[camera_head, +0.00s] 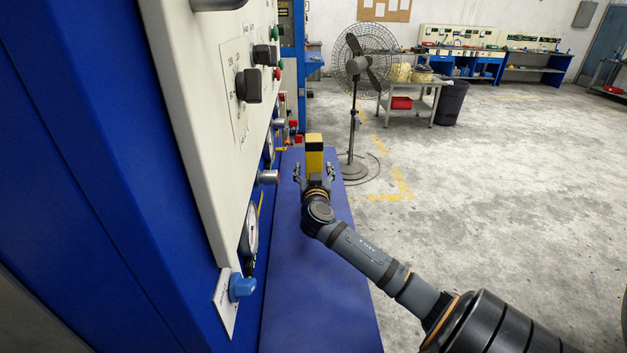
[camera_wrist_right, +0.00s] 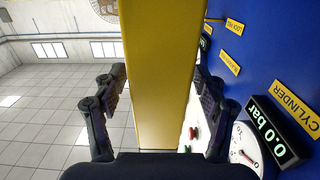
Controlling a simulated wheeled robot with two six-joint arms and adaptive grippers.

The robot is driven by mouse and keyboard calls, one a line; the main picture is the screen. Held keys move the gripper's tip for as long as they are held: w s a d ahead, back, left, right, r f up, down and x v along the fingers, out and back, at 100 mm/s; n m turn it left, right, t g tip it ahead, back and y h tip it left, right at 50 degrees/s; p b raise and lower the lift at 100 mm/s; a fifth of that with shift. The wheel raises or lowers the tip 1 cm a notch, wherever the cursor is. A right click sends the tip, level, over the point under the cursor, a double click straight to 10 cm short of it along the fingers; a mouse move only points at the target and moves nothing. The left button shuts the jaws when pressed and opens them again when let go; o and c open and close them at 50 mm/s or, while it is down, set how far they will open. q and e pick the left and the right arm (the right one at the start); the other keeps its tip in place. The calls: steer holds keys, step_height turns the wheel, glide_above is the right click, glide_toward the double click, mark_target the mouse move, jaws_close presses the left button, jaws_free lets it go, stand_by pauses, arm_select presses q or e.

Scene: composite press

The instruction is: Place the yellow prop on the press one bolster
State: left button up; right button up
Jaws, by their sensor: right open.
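The yellow prop (camera_head: 314,160) stands upright at the far part of a blue ledge beside the press panel, with a dark band near its top. My right gripper (camera_head: 314,171) is open, with one finger on each side of the prop. In the right wrist view the prop (camera_wrist_right: 162,75) fills the space between the fingers of the right gripper (camera_wrist_right: 162,85); I cannot tell whether either finger touches it. The press one bolster cannot be made out in these views. My left gripper is not in view.
The blue ledge (camera_head: 315,305) is otherwise bare. The press control panel (camera_head: 215,110), with knobs, gauges and a blue valve handle (camera_head: 242,287), rises close on the left. A pedestal fan (camera_head: 356,65) stands beyond the ledge. The concrete floor (camera_head: 480,190) is open on the right.

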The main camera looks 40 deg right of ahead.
steer(key=shift+f, duration=0.1)
steer(key=shift+s, duration=0.1)
steer(key=c, duration=0.4)
jaws_close()
